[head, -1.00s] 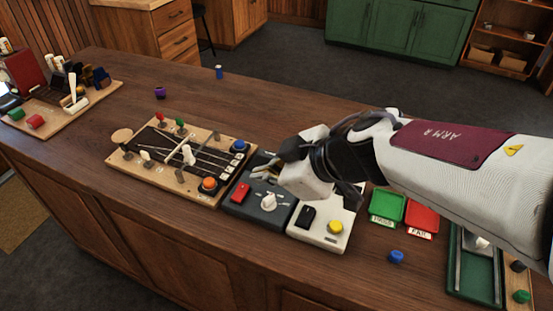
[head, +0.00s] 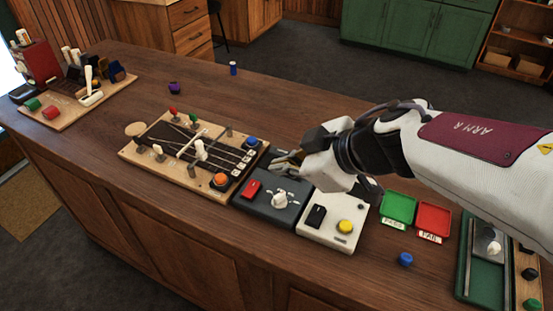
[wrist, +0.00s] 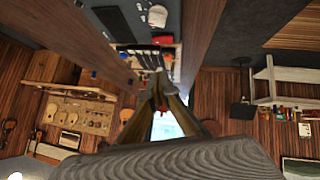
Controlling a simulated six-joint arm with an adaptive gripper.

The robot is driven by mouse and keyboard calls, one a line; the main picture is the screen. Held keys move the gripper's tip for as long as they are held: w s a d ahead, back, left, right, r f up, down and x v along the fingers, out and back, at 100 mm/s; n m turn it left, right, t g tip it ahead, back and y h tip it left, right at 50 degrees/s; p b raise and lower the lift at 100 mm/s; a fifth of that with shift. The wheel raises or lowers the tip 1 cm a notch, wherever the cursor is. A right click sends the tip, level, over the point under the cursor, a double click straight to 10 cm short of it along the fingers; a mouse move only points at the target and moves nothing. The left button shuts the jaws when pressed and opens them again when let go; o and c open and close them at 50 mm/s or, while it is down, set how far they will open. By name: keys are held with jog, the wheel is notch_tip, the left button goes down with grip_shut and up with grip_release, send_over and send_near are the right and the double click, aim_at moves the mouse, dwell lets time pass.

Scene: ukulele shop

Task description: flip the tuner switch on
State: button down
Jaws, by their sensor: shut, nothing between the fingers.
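A dark grey box (head: 262,212) on the counter carries a red rocker switch (head: 250,188) and a white knob (head: 280,200). Beside it on the right, a white box (head: 322,236) has a black rocker switch (head: 316,215) and a yellow button (head: 345,227). I cannot tell from any label which one is the tuner, nor read either switch's position. My gripper (head: 277,161) is shut and empty, above the back edge of the dark box, up and right of the red switch. In the wrist view its fingers (wrist: 160,92) converge; the objects beyond are too small to identify surely.
A wooden board (head: 135,153) with strings, levers and buttons stands close left of the dark box. Green (head: 398,207) and red (head: 433,222) trays lie to the right, with a blue cap (head: 405,259) in front. The counter behind the boards is mostly clear.

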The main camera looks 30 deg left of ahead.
jog(key=shift+a, duration=0.1)
send_over(252, 183)
jog(key=s+d, duration=0.2)
jog(key=shift+d+f, duration=0.2)
jog(key=shift+f, duration=3.25)
jog(key=shift+w+f, duration=0.3)
jog(key=shift+f, duration=0.65)
jog(key=shift+w+f, duration=0.3)
jog(key=shift+f, duration=0.6)
jog(key=shift+f, duration=0.1)
jog(key=shift+w+f, duration=0.2)
jog(key=shift+s, duration=0.15)
